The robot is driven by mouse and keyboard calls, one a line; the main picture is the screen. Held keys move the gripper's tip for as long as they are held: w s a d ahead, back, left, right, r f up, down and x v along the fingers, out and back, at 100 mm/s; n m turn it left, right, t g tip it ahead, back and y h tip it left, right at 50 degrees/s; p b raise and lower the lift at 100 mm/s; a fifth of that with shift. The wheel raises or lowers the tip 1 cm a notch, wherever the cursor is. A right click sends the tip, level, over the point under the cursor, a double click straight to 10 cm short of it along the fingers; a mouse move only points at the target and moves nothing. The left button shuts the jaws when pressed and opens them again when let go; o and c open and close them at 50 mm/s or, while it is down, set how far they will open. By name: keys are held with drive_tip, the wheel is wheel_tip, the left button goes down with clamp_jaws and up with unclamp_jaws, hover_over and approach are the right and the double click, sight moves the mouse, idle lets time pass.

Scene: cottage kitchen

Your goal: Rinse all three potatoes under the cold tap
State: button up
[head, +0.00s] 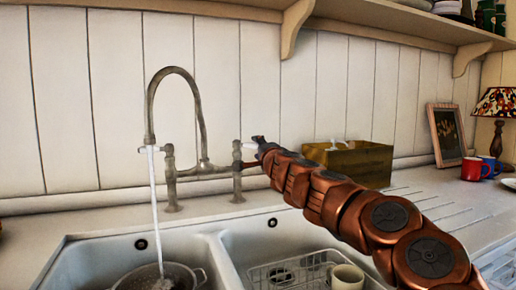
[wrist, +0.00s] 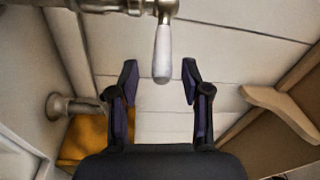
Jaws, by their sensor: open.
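The tap (head: 205,120) is a tall swan-neck one over a double white sink. A stream of water (head: 156,215) falls from its spout into the left basin. A colander (head: 140,278) stands in that basin under the stream, with something dark inside; I cannot make out the potatoes. My gripper (head: 257,147) is at the tap's right-hand handle, which it partly hides. In the wrist view, my gripper (wrist: 160,82) is open, with a pale tap lever (wrist: 163,50) between its fingertips and a gap on each side.
A wire rack (head: 262,272) and a cream mug (head: 347,277) are in the right basin. A wooden box (head: 362,163) stands behind my arm. A red mug (head: 470,169), a picture frame (head: 446,134) and a lamp (head: 497,104) stand at the right. A shelf (head: 395,22) runs overhead.

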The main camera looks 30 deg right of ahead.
drive_tip(key=s+a, duration=0.1)
drive_tip(key=s, duration=0.9)
drive_tip(key=shift+a+f, duration=0.35)
drive_tip(key=shift+a, duration=0.05)
drive_tip(key=shift+w, duration=0.1)
idle(0.4)
